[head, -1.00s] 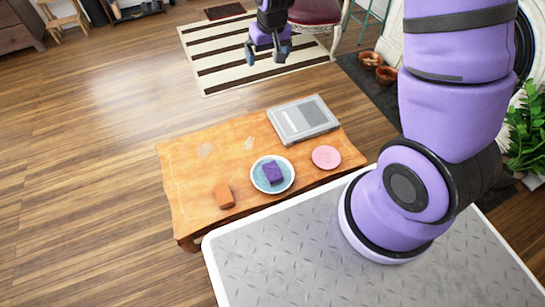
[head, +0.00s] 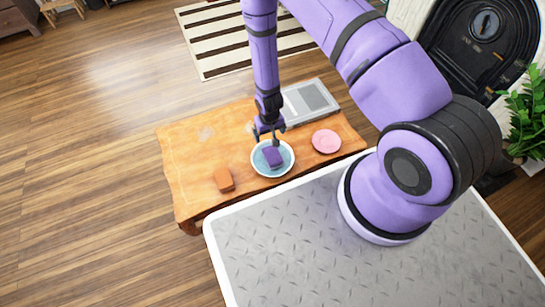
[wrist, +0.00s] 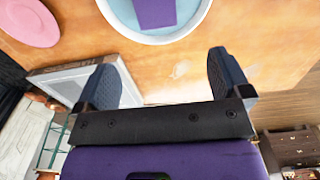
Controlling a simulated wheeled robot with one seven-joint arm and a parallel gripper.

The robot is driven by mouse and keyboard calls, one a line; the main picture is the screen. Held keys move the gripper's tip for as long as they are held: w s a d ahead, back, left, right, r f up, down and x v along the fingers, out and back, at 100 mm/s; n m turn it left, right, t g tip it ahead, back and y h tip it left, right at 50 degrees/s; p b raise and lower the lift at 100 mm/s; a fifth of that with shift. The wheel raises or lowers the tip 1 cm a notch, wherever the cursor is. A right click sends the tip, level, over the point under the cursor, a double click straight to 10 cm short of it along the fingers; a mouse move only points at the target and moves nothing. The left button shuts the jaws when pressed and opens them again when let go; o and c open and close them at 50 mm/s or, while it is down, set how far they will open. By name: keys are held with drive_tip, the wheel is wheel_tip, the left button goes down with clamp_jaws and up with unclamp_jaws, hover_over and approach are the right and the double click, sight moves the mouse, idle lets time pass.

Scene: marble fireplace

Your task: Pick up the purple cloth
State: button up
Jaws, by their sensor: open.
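The purple cloth (head: 273,157) is a small folded block lying in a blue plate with a white rim (head: 287,171) on the wooden table. In the wrist view the cloth (wrist: 154,12) shows at the top edge, partly cut off, inside the plate (wrist: 196,20). My gripper (head: 270,139) is open and empty. In the head view it hangs pointing down at the far edge of the plate, close to the cloth. In the wrist view its two fingers (wrist: 170,78) are spread apart, with bare table between them and the cloth beyond the tips.
A pink plate (head: 326,141) lies right of the blue plate. An orange-brown block (head: 224,179) lies to the left. A grey flat box (head: 312,101) lies behind, near my arm. The table's left part (head: 185,160) is mostly clear.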

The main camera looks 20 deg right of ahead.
sight(272, 154)
drive_tip(key=s+f, duration=0.1)
drive_tip(key=f, duration=0.1)
drive_tip(key=s+f, duration=0.1)
drive_tip(key=f, duration=0.1)
drive_tip(key=shift+s, duration=0.1)
drive_tip(key=shift+d+f, duration=0.2)
drive_tip(key=shift+f, duration=5.05)
drive_tip(key=shift+c, duration=0.4)
drive_tip(key=c, duration=1)
drive_tip(key=shift+r, duration=0.1)
